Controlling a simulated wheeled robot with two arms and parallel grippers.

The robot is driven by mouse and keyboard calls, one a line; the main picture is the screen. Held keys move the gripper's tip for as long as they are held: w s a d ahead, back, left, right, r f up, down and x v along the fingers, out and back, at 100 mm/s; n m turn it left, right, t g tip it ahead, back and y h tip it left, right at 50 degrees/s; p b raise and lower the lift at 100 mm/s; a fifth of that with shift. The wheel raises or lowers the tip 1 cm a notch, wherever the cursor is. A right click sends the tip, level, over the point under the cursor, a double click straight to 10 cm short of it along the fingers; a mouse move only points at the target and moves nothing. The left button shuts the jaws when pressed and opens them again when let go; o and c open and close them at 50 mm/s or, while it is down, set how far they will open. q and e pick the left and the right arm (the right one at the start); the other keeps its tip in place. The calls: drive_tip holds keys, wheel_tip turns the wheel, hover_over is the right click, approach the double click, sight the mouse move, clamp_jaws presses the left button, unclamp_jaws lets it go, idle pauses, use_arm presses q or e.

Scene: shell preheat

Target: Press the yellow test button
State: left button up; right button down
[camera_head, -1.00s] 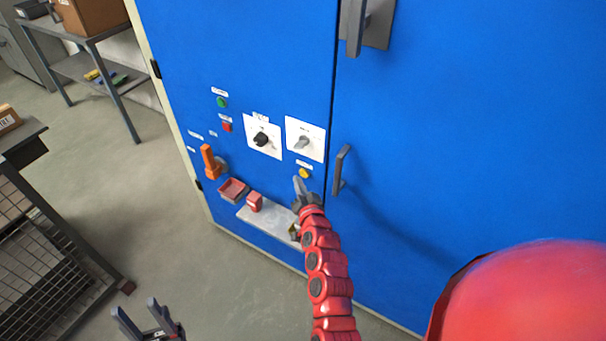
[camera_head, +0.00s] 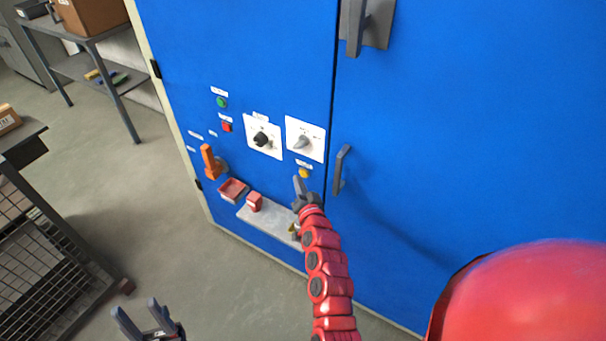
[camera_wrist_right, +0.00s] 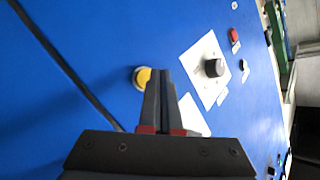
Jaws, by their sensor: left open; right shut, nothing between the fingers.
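The yellow test button (camera_head: 304,173) is on the blue cabinet door, below a white plate with a grey selector. It also shows in the right wrist view (camera_wrist_right: 142,76), just left of the fingertips. My right gripper (camera_head: 298,180) is shut and empty, its tips close below the button in the head view. In the right wrist view the shut fingers (camera_wrist_right: 159,72) overlap the button's right edge; I cannot tell whether they touch it. My left gripper (camera_head: 138,310) is open and empty, low at the left, away from the cabinet.
A black selector (camera_head: 261,139), a green button (camera_head: 222,102), a red button (camera_head: 227,126) and an orange handle (camera_head: 211,161) are on the panel. A grey shelf (camera_head: 262,223) holds a red block (camera_head: 254,201). A door handle (camera_head: 341,170) stands out right of the button.

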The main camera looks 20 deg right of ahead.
drive_tip(key=shift+w+d, duration=0.25)
drive_tip(key=shift+d, duration=0.1)
drive_tip(key=shift+w+d+b, duration=0.25)
drive_tip(key=shift+d+b, duration=0.05)
drive_tip(key=shift+b, duration=0.25)
idle(0.4)
idle(0.4)
drive_tip(key=shift+s+a+p, duration=0.35)
drive_tip(key=shift+s+a, duration=0.2)
drive_tip(key=shift+a, duration=0.1)
drive_tip(key=s+a+p, duration=0.1)
drive_tip(key=a, duration=0.1)
drive_tip(key=s+a+p, duration=0.1)
drive_tip(key=s+a, duration=0.1)
idle(0.3)
idle(0.7)
